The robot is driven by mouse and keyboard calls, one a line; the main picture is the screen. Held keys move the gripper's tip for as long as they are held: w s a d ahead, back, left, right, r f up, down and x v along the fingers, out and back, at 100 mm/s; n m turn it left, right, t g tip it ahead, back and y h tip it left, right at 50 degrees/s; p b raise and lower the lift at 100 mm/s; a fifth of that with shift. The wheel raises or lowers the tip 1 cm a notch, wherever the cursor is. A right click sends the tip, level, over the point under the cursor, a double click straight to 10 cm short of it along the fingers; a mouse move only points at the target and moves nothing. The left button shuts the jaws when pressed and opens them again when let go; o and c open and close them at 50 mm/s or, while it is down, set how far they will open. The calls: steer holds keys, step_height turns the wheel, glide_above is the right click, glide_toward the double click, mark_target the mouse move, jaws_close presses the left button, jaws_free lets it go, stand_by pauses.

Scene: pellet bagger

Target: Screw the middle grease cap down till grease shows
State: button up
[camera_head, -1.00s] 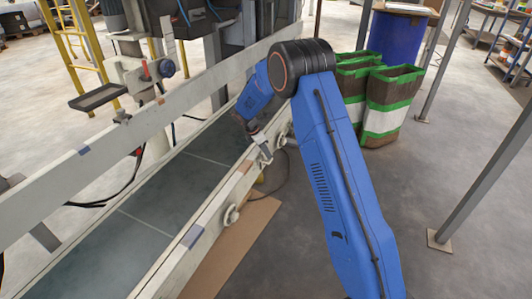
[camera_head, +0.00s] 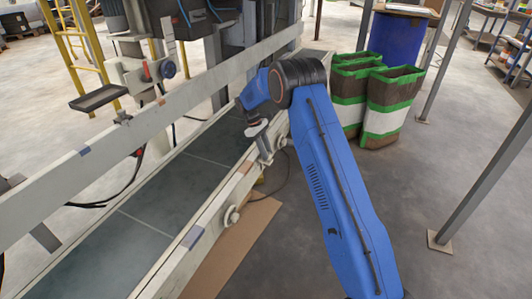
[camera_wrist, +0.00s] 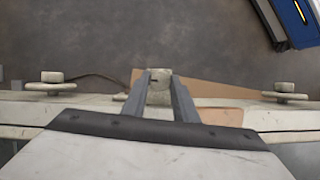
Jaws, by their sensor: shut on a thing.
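The middle grease cap (camera_wrist: 159,87) is a pale, worn knob between my gripper's two grey fingers in the wrist view. My gripper (camera_wrist: 159,78) is shut on it, with a finger on either side. In the head view my gripper (camera_head: 266,158) reaches down at the outer side of the conveyor rail, and the middle cap cannot be made out there. I see no grease around the cap; its base is partly hidden by the fingers.
Similar caps on round flanges sit on either side, left (camera_wrist: 52,77) and right (camera_wrist: 285,87). The pale conveyor rail (camera_head: 212,212) runs beside them. Cardboard (camera_head: 235,245) lies on the floor below. Green-and-brown bags (camera_head: 390,105) stand at the back right.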

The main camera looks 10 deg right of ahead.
steer(key=m+y, duration=0.1)
steer(key=m, duration=0.2)
steer(key=m+g+y, duration=0.1)
steer(key=m, duration=0.3)
steer(key=shift+w+d, duration=0.15)
steer(key=shift+d, duration=0.05)
steer(key=m+y, duration=0.1)
steer(key=m, duration=0.3)
steer(key=shift+d+y, duration=0.15)
steer(key=shift+y, duration=0.25)
steer(key=shift+d+m+y, duration=0.1)
steer(key=shift+m+y, duration=0.6)
steer(key=shift+m, duration=1.1)
steer(key=o, duration=1.1)
steer(key=shift+c, duration=0.2)
steer(key=shift+r, duration=0.15)
